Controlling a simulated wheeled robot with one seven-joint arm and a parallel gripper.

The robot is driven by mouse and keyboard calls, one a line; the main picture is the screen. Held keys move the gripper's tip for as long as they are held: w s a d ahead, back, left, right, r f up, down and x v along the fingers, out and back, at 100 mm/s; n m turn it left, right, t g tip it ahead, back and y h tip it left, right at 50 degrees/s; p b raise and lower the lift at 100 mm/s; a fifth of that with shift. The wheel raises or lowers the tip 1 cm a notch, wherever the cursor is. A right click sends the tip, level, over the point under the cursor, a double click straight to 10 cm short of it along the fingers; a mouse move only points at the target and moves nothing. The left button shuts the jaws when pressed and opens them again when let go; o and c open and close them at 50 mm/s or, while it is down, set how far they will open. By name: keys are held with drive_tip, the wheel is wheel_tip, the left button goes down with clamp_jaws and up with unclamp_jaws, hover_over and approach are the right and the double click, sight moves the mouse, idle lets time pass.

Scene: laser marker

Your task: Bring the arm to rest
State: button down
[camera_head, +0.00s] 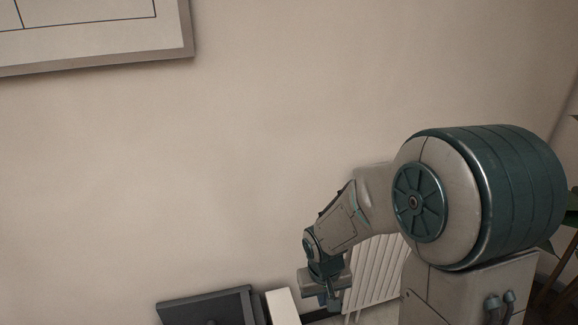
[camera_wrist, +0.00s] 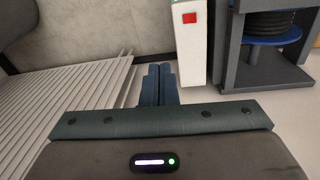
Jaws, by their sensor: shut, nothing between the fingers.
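My gripper (camera_wrist: 159,84) shows in the wrist view with its two dark fingers together and nothing between them. In the head view my arm is bent at the right side and reaches down and left. My gripper (camera_head: 333,296) hangs at its end near the bottom edge, in front of a white slatted radiator (camera_head: 378,268). The fingertips are small there.
A dark grey machine (camera_head: 208,308) stands at the bottom of the head view beside a white box (camera_head: 283,306). The wrist view shows the white box with a red button (camera_wrist: 190,18) and a blue disc (camera_wrist: 272,40) in the machine. A framed picture (camera_head: 188,28) hangs on the wall; a plant (camera_head: 572,218) stands at right.

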drive_tip(key=s+d+r+p, duration=0.2)
drive_tip(key=r+p, duration=0.5)
drive_tip(key=r, duration=0.6)
drive_tip(key=s+d+r+m+t+p, duration=0.1)
drive_tip(key=s+r+p, duration=0.4)
drive_tip(key=r, duration=0.8)
drive_tip(key=s+d+r+m+p, duration=0.1)
drive_tip(key=s+d+r+p, duration=0.3)
drive_tip(key=r+p, duration=0.6)
wheel_tip(320, 180, up, 4)
drive_tip(key=shift+s+f+t+y, duration=0.2)
drive_tip(key=shift+t+y, duration=0.2)
